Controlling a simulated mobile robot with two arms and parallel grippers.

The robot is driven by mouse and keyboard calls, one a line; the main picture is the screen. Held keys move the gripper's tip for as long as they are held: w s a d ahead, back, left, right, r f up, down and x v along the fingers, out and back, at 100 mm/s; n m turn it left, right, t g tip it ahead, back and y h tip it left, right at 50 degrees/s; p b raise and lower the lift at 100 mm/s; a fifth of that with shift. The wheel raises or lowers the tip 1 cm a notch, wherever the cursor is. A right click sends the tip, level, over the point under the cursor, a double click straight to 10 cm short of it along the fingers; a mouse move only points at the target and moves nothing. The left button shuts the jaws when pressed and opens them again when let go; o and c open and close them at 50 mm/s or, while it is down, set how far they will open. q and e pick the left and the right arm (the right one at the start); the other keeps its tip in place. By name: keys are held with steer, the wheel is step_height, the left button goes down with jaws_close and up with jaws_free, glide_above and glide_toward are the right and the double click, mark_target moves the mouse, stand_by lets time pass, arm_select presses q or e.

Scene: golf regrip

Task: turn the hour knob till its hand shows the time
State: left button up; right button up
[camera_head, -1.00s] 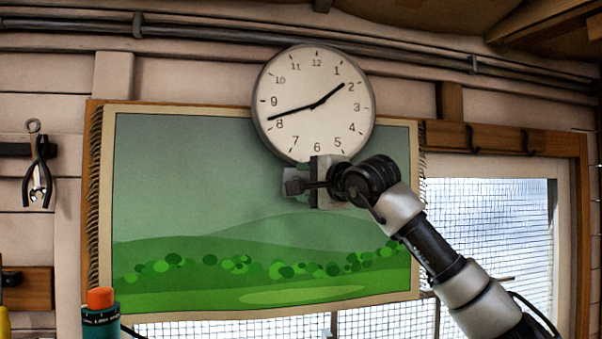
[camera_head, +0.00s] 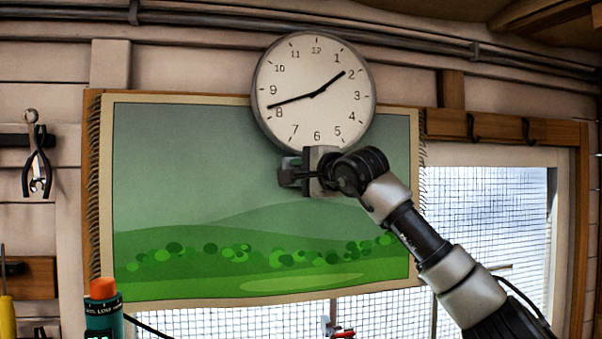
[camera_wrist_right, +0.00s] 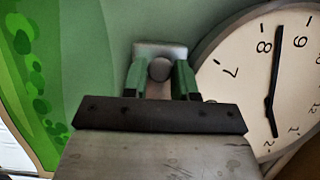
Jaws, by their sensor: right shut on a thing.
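The round white wall clock (camera_head: 325,119) has a short hand pointing just short of 2 and a long hand pointing just past 8. My right gripper (camera_head: 291,172) is just below the clock's lower edge in the head view. In the right wrist view, a round grey knob (camera_wrist_right: 159,69) on a light grey plate (camera_wrist_right: 160,48) sits between the green fingers (camera_wrist_right: 160,82), which are shut on it. My right gripper hides the knob in the head view. The clock also shows at the right of the wrist view (camera_wrist_right: 236,92). My left gripper is out of view.
A green landscape hanging (camera_head: 190,200) covers the wall behind my right gripper. Pliers (camera_head: 37,165) hang at the left. An orange-capped bottle (camera_head: 102,315) stands at lower left. A mesh window (camera_head: 500,220) is at the right.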

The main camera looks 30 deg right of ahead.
steer(key=shift+w+a+f+m+t+h+b, duration=0.15)
steer(key=shift+m+t+h+b, duration=0.45)
steer(key=shift+m+b, duration=1.45)
steer(key=shift+s+d+f+m+t+h+b, duration=0.1)
steer(key=shift+m+t+h+b, duration=0.45)
steer(key=shift+m+b, duration=1.5)
steer(key=shift+w+a+f+m+t+h+b, duration=0.15)
steer(key=shift+m+t+h+b, duration=0.4)
steer(key=shift+m+b, duration=1.45)
steer(key=shift+s, duration=0.1)
steer(key=o, duration=0.9)
steer(key=shift+r, duration=0.1)
